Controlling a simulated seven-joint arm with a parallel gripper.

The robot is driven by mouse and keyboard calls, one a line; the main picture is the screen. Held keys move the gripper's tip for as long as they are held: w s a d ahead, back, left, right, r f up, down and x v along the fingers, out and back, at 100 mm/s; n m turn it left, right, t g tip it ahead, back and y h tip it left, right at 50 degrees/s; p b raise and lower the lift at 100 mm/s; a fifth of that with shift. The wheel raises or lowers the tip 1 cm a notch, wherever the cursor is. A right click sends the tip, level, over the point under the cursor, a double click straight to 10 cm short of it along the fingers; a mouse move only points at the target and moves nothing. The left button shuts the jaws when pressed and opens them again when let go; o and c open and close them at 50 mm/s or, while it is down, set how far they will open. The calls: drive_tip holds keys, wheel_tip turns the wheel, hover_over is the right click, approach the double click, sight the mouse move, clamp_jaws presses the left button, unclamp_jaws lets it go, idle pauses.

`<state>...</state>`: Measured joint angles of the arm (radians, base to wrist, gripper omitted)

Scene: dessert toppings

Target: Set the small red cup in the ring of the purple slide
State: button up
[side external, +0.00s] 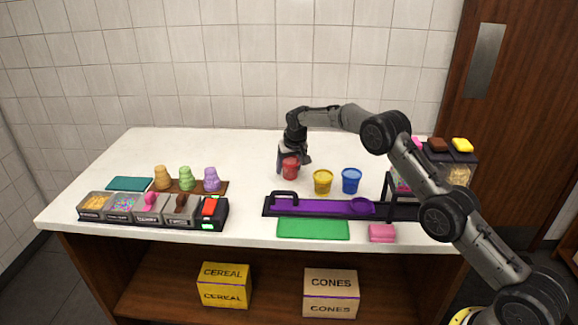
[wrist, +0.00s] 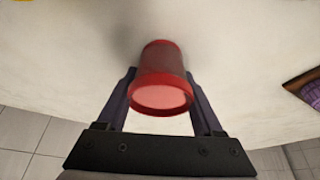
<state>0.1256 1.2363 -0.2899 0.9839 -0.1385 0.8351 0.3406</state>
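The small red cup (side external: 290,168) is at my gripper (side external: 293,160), over the back middle of the white counter. In the wrist view the red cup (wrist: 162,82) sits between the two fingers of my gripper (wrist: 160,85), with its pale pink round end toward the camera. Both fingers lie close against its sides, and the gripper looks shut on it. I cannot tell whether the cup's base touches the counter. The purple slide (side external: 310,207) lies in a dark frame near the counter's front, with a handle at its left. Its ring (side external: 361,206) is at the right end and looks empty.
A yellow cup (side external: 323,182) and a blue cup (side external: 351,181) stand right of the red cup, behind the slide. A green mat (side external: 313,229) and a pink block (side external: 381,233) lie in front. Topping bins (side external: 150,220) and ice-cream cones (side external: 185,180) are at left.

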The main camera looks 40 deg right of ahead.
drive_tip(key=o, duration=0.4)
drive_tip(key=v, duration=1.2)
drive_tip(key=shift+r, duration=0.25)
drive_tip(key=s+a+r+n, duration=0.1)
drive_tip(key=s+a+r, duration=0.2)
drive_tip(key=s+r, duration=0.55)
drive_tip(key=s+a+r+n, duration=0.15)
drive_tip(key=s+r, duration=0.45)
drive_tip(key=s, duration=0.6)
drive_tip(key=shift+n+t+y, duration=0.45)
drive_tip(key=shift+t+y, duration=0.15)
drive_tip(key=shift+y, duration=0.1)
drive_tip(key=s+a, duration=0.1)
drive_tip(key=s, duration=0.4)
drive_tip(key=s+a, duration=0.1)
drive_tip(key=s, duration=0.4)
drive_tip(key=s+a, duration=0.1)
drive_tip(key=s, duration=0.4)
drive_tip(key=shift+s+a+r, duration=0.15)
drive_tip(key=shift+s+r, duration=0.05)
drive_tip(key=shift+r, duration=0.1)
drive_tip(key=shift+o, duration=0.2)
drive_tip(key=s+a+f+n, duration=0.1)
drive_tip(key=s+f, duration=0.5)
drive_tip(key=s, duration=0.7)
drive_tip(key=shift+a, duration=0.25)
